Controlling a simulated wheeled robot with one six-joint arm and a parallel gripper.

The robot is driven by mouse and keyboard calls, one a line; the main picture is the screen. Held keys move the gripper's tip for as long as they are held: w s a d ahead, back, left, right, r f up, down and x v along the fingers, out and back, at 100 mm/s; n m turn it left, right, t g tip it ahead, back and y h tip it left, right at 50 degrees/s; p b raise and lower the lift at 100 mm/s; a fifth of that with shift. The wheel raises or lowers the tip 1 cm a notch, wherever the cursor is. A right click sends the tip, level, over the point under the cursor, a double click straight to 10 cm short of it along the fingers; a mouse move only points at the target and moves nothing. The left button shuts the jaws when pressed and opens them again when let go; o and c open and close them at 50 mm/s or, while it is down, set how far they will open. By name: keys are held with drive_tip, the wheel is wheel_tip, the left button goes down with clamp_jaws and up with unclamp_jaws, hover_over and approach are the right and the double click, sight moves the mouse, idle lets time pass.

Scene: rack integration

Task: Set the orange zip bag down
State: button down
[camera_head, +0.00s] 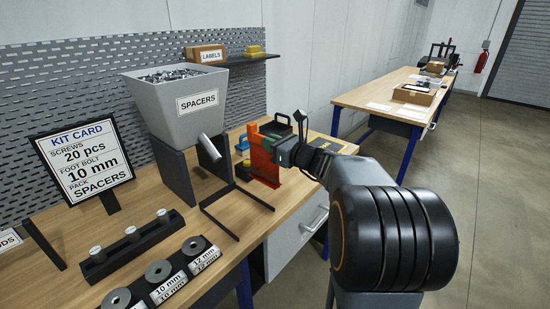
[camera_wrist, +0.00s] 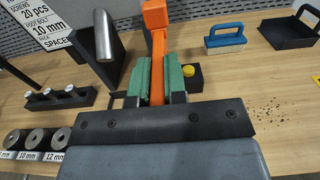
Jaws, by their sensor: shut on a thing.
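The orange zip bag (camera_head: 264,165) is held upright near the right part of the workbench, to the right of the spacer hopper. My gripper (camera_head: 278,150) is shut on it. In the wrist view my gripper's green fingers (camera_wrist: 160,82) press on both sides of the bag (camera_wrist: 157,48), which shows edge-on as a narrow orange strip. The bag's lower edge is near the bench top; I cannot tell whether it touches.
The spacers hopper (camera_head: 178,102) with its metal spout (camera_head: 210,148) stands left of the bag, above a black wire frame (camera_head: 238,210). A blue-handled brush (camera_wrist: 224,37), a black dustpan (camera_wrist: 290,32) and a yellow-topped button (camera_wrist: 192,73) are near. Bare wood with crumbs (camera_wrist: 265,108) lies right.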

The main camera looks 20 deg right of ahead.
sight(264, 171)
wheel_tip(264, 171, down, 6)
drive_tip(key=w+d, duration=0.2)
drive_tip(key=shift+d+f, duration=0.15)
drive_tip(key=shift+f, duration=0.05)
drive_tip(key=shift+s+f+b, duration=0.1)
drive_tip(key=shift+b, duration=0.25)
drive_tip(key=c, duration=1.2)
unclamp_jaws()
drive_tip(key=shift+o, duration=0.2)
